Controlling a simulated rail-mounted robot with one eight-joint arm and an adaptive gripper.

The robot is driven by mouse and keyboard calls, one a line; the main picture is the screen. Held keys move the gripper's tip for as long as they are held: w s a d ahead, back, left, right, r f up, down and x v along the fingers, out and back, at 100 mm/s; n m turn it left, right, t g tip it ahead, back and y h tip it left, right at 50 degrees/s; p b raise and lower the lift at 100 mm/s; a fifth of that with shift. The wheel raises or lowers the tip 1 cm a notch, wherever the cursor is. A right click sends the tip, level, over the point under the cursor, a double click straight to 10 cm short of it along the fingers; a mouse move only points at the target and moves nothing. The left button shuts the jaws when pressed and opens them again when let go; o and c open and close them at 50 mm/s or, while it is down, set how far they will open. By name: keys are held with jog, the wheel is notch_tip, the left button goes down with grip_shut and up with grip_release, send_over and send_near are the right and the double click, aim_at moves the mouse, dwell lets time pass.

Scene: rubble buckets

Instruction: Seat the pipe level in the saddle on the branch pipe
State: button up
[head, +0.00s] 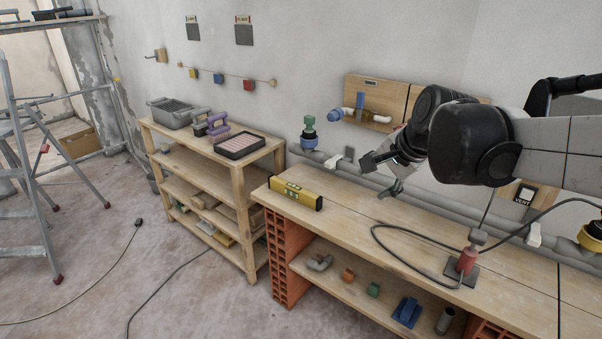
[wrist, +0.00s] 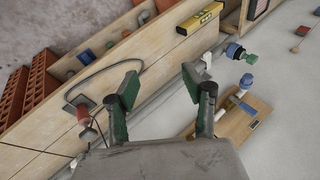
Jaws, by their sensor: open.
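My gripper (head: 383,175) hangs over the back of the workbench, open and empty. In the wrist view its two green-padded fingers stand apart (wrist: 160,88), with bench and wall behind the gap. A grey pipe (head: 316,156) runs along the wall behind the bench, partly hidden by my arm. A blue collar with a green top (head: 309,133) rises from it, also seen in the wrist view (wrist: 240,53). A white pipe with a blue end (head: 336,115) is at a wooden wall board, also in the wrist view (wrist: 241,95). I cannot tell which part is the saddle.
A yellow level (head: 296,194) lies on the bench (head: 345,205). A black cable loops to a red item (head: 467,260) at the right. Pipe fittings lie on the shelf below. A wooden rack (head: 235,177) stands left. The bench middle is mostly free.

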jog(key=w+a+f+m+y, duration=0.1)
jog(key=w+a+f+m, duration=0.25)
jog(key=w, duration=0.55)
jog(key=w+a+f+m+y, duration=0.1)
jog(key=w+a+f+m, duration=0.3)
jog(key=w, duration=0.4)
jog(key=w+a+f+m+y, duration=0.1)
jog(key=w+a+f+m, duration=0.15)
jog(key=w+f, duration=0.45)
jog(key=m+g+y, duration=0.1)
jog(key=m, duration=0.4)
send_near(294, 191)
jog(key=shift+s+d+r+b, duration=0.15)
jog(key=shift+d+r, duration=0.35)
jog(key=shift+d, duration=0.1)
jog(key=shift+s+d+r+b, duration=0.1)
jog(key=shift+d+r+b, duration=0.05)
jog(key=shift+d+r, duration=0.4)
jog(key=shift+w+a+f+y, duration=0.2)
jog(key=shift+w+f+y, duration=0.1)
jog(key=shift+f, duration=0.4)
jog(key=x, duration=0.8)
jog(key=shift+b, duration=0.4)
jog(key=shift+b+x, duration=0.4)
jog(key=shift+x, duration=2.3)
jog(key=shift+w+d, duration=0.15)
grip_shut()
